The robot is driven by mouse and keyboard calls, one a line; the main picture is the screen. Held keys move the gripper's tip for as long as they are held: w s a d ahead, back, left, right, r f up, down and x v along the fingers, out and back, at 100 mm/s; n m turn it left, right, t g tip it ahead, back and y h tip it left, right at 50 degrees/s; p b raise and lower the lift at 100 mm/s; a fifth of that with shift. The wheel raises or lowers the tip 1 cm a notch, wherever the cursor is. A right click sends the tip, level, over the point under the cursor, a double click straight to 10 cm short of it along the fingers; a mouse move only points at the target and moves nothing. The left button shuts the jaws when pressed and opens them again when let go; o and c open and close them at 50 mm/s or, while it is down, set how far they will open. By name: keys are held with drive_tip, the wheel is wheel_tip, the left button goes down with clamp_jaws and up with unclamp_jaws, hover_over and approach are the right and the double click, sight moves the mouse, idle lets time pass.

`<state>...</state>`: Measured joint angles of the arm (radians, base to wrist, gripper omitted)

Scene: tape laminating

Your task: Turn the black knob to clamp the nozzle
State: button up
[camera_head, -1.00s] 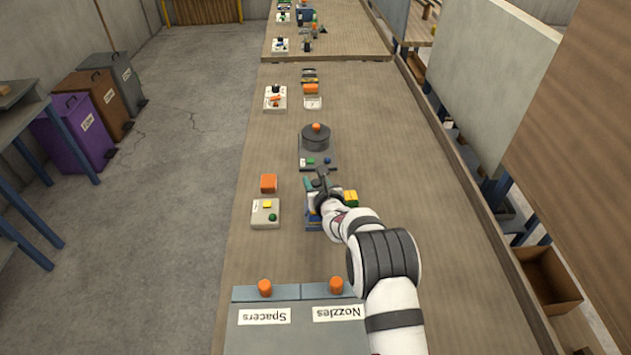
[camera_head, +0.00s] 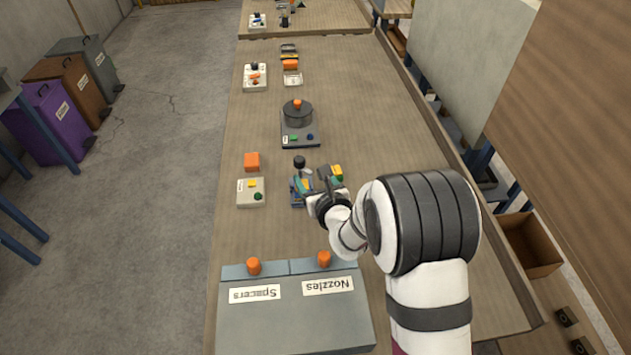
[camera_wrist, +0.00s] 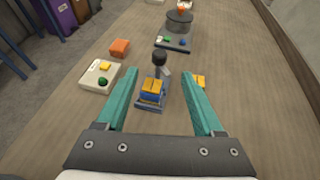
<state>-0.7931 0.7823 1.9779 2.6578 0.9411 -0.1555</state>
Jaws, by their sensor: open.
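The black knob (camera_head: 299,161) stands up at the far end of a small blue and grey fixture (camera_head: 297,199) on the bench. In the wrist view the knob (camera_wrist: 159,58) sits on a grey post, above a yellow and blue block (camera_wrist: 153,88) on the fixture. My gripper (camera_head: 314,180) is on the near right side of the fixture. In the wrist view its teal fingers (camera_wrist: 163,72) are wide apart and empty, with the knob and block showing between them. Neither finger appears to touch the knob. I cannot make out a nozzle; my arm hides part of the fixture.
A control box (camera_head: 251,193) with yellow and green buttons and an orange block (camera_head: 252,161) stand left of the fixture. A round dark pot-like device (camera_head: 298,115) stands beyond it. Bins labelled Spacers (camera_head: 255,293) and Nozzles (camera_head: 328,286) are at the near end.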

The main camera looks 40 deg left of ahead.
drive_tip(key=shift+v, duration=1.15)
drive_tip(key=n+g+y, duration=0.1)
drive_tip(key=n+y, duration=0.1)
drive_tip(key=y, duration=0.1)
approach(303, 165)
drive_tip(key=w+d+r, duration=0.1)
drive_tip(key=d+r, duration=0.1)
drive_tip(key=d+f+y, duration=0.1)
drive_tip(key=f+n+g+y, duration=0.1)
drive_tip(key=d+f+n+g, duration=0.1)
drive_tip(key=shift+w+d+f+y, duration=0.3)
drive_tip(key=shift+w+y, duration=0.05)
drive_tip(key=shift+y, duration=0.05)
drive_tip(key=shift+s+d+f+g+y, duration=0.1)
drive_tip(key=shift+d+f+g+y, duration=0.1)
drive_tip(key=shift+f+g+y, duration=0.15)
drive_tip(key=x, duration=1.5)
drive_tip(key=shift+s+a, duration=0.1)
drive_tip(key=shift+a, duration=0.2)
clamp_jaws()
